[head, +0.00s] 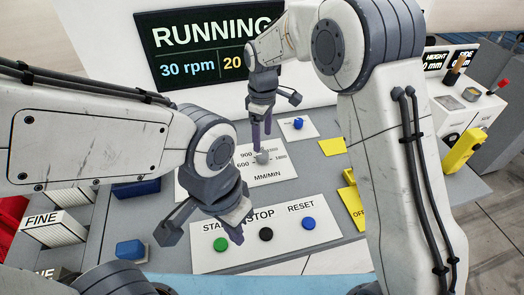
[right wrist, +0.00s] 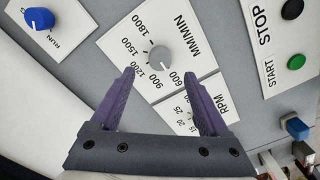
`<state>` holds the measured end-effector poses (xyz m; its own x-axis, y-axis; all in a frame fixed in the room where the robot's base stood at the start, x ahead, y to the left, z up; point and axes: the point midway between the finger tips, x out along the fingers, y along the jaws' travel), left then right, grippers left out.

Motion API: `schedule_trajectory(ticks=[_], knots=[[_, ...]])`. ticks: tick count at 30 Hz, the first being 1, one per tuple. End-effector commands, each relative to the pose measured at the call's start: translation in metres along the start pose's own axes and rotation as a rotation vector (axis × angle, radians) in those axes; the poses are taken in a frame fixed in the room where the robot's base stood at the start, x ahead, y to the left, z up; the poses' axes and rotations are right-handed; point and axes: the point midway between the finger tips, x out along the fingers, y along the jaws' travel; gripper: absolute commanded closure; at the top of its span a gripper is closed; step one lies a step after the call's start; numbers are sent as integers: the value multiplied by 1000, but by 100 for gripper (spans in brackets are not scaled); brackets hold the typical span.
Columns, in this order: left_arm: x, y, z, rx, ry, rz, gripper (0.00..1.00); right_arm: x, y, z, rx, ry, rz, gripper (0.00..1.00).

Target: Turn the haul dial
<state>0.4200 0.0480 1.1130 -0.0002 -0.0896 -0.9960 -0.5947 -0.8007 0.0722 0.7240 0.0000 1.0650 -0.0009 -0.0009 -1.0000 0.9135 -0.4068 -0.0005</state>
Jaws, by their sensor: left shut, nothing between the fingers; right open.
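The haul dial, a grey knob (head: 262,157) on the white MM/MIN plate (head: 273,173), stands on the grey console. In the right wrist view the knob (right wrist: 160,57) shows with its 600 to 1800 scale. My right gripper (head: 261,138) is open above the knob, pointing down at it. In the right wrist view its purple fingers (right wrist: 161,76) are apart, with the knob just beyond the tips, roughly centred; contact is not visible. My left gripper (head: 240,214) is shut and empty over the START/STOP/RESET plate (head: 330,228), hiding part of its lettering.
Green START (head: 221,245), black STOP (head: 266,234) and blue RESET (head: 308,223) buttons sit near my left gripper. A blue RUN knob (right wrist: 39,18) and an RPM plate (right wrist: 207,104) flank the dial. The display (head: 205,42) reads RUNNING, 30 rpm. Yellow parts (head: 355,203) stand at right.

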Motion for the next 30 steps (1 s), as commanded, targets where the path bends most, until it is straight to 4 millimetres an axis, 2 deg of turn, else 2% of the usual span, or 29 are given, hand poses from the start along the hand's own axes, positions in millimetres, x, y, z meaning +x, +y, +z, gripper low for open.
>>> schedule_trajectory(ticks=[3,10,15,23,24,26,27,30], knots=[[-6,0,0,0,0,0,100,23,-1,1,0,-3,-4,21],[-13,1,-1,-1,0,0,100,59,-1,0,1,-2,-2,21],[-15,1,-1,-1,0,0,100,71,-1,0,2,0,0,21],[-14,1,-1,-1,0,0,100,72,0,0,2,1,1,21],[-14,1,-1,-1,0,0,100,72,0,0,2,1,1,29],[-14,1,-1,-1,0,0,100,72,0,0,2,1,1,52],[-14,1,-1,-1,0,0,100,72,0,0,2,1,1,67],[-14,1,-1,-1,0,0,100,72,0,0,2,1,0,100]])
